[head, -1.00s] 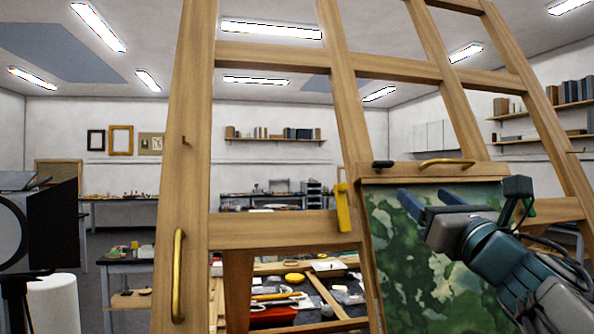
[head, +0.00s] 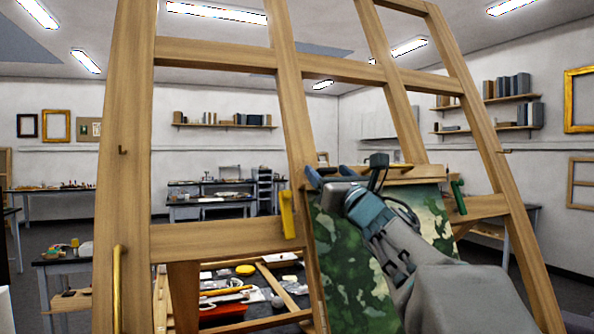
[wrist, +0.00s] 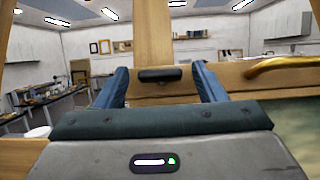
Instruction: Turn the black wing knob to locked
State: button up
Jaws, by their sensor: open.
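The black wing knob (wrist: 160,75) lies horizontal on the wooden rail of the easel-like frame. It shows in the wrist view between the two blue fingers of my gripper (wrist: 160,69), with a gap on each side. In the head view my gripper (head: 328,172) is at the top left corner of the green mottled panel (head: 350,275), with its fingers apart and empty. The knob cannot be made out there, seemingly hidden by my gripper. No locked marking is readable.
A brass handle (wrist: 285,66) sits on the same rail, right of the knob. A yellow lever (head: 287,214) is on the upright at left, and a green lever (head: 458,196) is right of the panel. A vertical brass handle (head: 117,288) is on the left post.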

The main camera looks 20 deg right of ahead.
jog(key=c, duration=1)
